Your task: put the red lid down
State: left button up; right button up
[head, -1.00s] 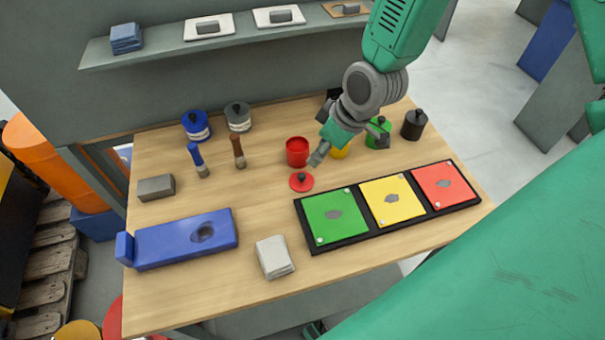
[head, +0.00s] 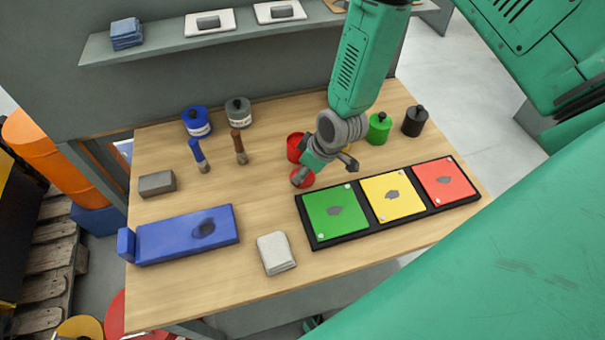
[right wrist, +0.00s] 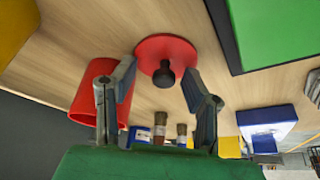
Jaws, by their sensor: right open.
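The red lid (head: 307,180), a flat disc with a dark knob, lies on the wooden table (head: 215,285) in front of the red pot (head: 293,146). My gripper partly covers it in the head view. In the right wrist view the lid (right wrist: 178,50) is flat on the wood with its black knob between and just beyond the fingertips. My right gripper (head: 324,172) is open and empty above the lid. Its spread fingers show in the right wrist view (right wrist: 160,78), the left one in front of the open red pot (right wrist: 88,92). My left gripper is out of view.
The black tray (head: 352,237) with green, yellow and red plates lies to the right. Green (head: 379,128) and black (head: 414,121) lidded pots stand behind it.

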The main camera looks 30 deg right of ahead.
jog(key=shift+a, duration=0.1)
jog(key=shift+a+r, duration=0.1)
grip_shut()
